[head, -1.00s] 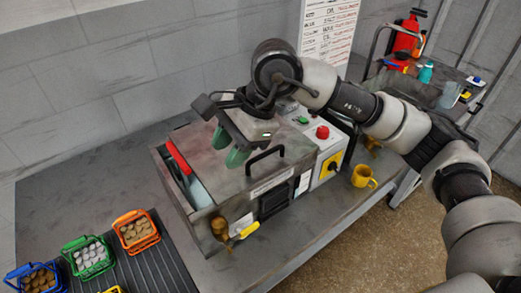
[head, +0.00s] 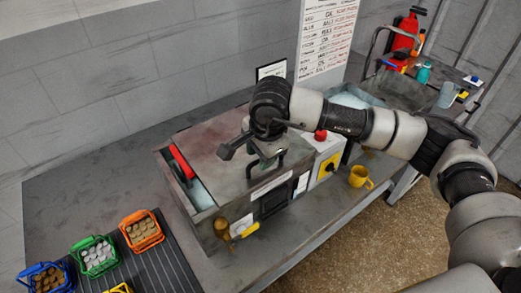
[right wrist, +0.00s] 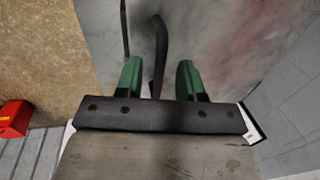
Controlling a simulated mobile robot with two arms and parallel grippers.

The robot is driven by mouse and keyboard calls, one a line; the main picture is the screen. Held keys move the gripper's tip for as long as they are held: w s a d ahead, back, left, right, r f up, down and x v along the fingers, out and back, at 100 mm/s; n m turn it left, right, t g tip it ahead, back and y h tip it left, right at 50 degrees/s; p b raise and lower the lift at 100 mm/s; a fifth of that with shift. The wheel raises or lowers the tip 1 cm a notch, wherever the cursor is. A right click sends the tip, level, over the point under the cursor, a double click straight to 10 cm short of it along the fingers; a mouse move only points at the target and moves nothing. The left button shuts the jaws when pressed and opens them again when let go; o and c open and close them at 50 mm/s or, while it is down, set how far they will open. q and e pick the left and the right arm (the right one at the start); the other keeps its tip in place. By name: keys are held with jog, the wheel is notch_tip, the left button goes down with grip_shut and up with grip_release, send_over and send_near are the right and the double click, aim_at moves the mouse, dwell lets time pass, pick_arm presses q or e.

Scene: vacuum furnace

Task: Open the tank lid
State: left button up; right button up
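The tank lid (head: 205,140) is a flat, stained grey metal plate lying on the box-shaped tank. Its dark handle stands near the front right edge, mostly hidden by my right gripper in the head view. My right gripper (head: 266,164) is over the handle. In the right wrist view, the green fingers of my right gripper (right wrist: 158,78) are open, with the dark handle (right wrist: 160,50) between them, nearer the left finger. I see a gap on both sides of the handle. My left gripper is in neither view.
A red-handled item (head: 181,161) sits in the tank's open left strip. A control box (head: 325,160) with a red button adjoins the tank's right side. A yellow mug (head: 360,177) stands right of it. Orange (head: 141,231), green (head: 93,257) and blue baskets stand at lower left.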

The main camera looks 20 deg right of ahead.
jog(key=shift+f, duration=0.25)
grip_shut()
jog(key=shift+w, duration=0.1)
